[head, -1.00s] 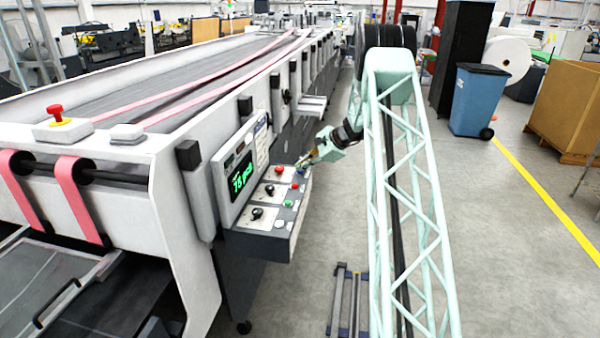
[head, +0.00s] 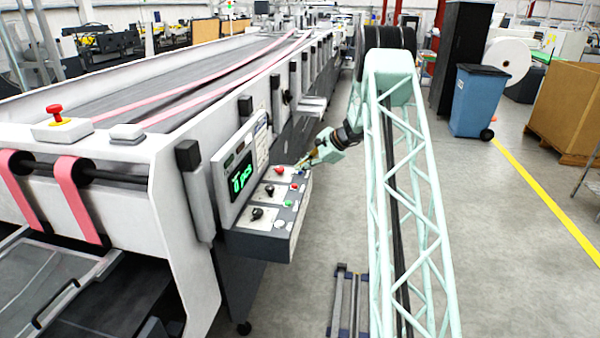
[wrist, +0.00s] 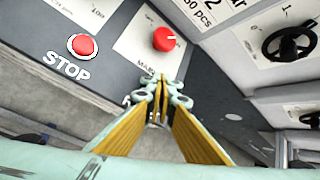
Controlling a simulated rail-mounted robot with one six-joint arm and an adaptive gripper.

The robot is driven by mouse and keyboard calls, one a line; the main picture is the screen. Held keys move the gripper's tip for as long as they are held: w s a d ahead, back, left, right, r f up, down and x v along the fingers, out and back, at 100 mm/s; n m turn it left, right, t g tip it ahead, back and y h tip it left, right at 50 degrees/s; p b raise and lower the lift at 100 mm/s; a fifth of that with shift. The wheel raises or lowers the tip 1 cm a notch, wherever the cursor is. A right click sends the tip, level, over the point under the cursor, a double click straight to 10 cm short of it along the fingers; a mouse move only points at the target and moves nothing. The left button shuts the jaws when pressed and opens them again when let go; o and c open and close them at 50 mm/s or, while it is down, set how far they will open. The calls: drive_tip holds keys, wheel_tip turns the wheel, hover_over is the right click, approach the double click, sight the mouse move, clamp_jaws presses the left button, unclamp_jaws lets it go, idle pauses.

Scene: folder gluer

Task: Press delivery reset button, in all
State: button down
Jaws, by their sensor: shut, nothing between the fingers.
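The control panel (head: 262,240) juts from the side of the machine and carries several buttons and knobs. My gripper (head: 302,165) is at the far end of the panel, fingers together and empty. In the wrist view its fingertips (wrist: 154,86) point at the panel edge below a red knob (wrist: 164,39). A red STOP button (wrist: 82,45) is left of the knob. No button labelled delivery reset is readable; whatever lies right behind the fingertips is hidden, and I cannot tell whether they touch it.
A green button (head: 288,203), a pale button (head: 279,224) and black knobs (head: 257,213) sit nearer on the panel. A blue bin (head: 478,100) stands right; the grey aisle floor is mostly clear.

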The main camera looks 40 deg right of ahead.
drive_tip(key=shift+r, duration=0.85)
drive_tip(key=shift+r, duration=0.15)
drive_tip(key=shift+r+p, duration=1.05)
drive_tip(key=shift+r, duration=1.35)
